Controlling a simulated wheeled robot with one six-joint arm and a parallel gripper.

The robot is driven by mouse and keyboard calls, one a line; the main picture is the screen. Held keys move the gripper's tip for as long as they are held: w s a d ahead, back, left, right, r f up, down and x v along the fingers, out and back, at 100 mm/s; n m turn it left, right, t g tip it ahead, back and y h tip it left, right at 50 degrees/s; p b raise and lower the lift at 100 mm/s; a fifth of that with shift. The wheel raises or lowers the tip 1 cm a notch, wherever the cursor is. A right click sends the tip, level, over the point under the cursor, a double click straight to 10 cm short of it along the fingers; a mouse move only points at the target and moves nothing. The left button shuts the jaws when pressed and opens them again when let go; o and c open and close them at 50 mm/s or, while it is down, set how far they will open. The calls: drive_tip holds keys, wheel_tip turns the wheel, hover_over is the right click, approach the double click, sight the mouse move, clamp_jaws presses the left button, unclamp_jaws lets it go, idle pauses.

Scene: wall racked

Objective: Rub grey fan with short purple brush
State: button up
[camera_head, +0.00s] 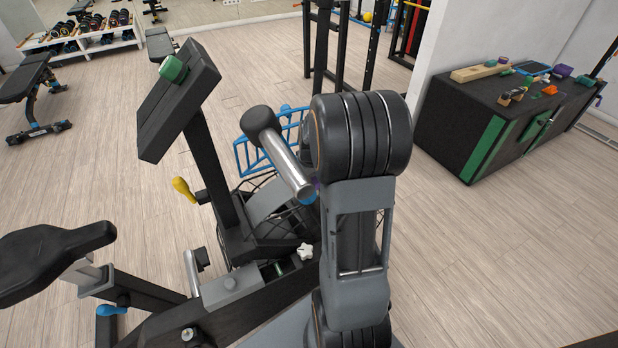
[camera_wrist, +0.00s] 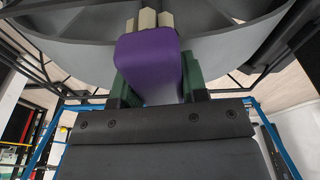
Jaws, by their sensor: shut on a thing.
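The short purple brush (camera_wrist: 150,65) is between the green fingers of my gripper (camera_wrist: 160,82) in the wrist view. Its pale bristles point away from the gripper. The grey fan (camera_wrist: 225,48) fills the top of that view as a large rim with spokes. The bristles overlap the fan's rim; I cannot tell for sure if they touch it. In the head view, the grey fan (camera_head: 268,203) shows partly at the front of the exercise bike. My own arm hides the gripper and most of the brush there; only a small purple patch shows beside the arm.
The exercise bike (camera_head: 150,110) stands close on the left, with a green object (camera_head: 173,68) on its console. A blue frame (camera_head: 255,150) is behind the fan. A dark cabinet (camera_head: 450,125) with several small items stands at right. Open floor lies between.

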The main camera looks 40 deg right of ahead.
drive_tip(key=shift+f, duration=0.15)
drive_tip(key=shift+w, duration=0.1)
drive_tip(key=shift+w+d, duration=0.1)
drive_tip(key=shift+w, duration=0.5)
drive_tip(key=shift+w+d, duration=0.2)
drive_tip(key=shift+w, duration=1.35)
drive_tip(key=shift+w+d+p, duration=0.1)
drive_tip(key=shift+w+p, duration=0.25)
drive_tip(key=shift+w, duration=0.45)
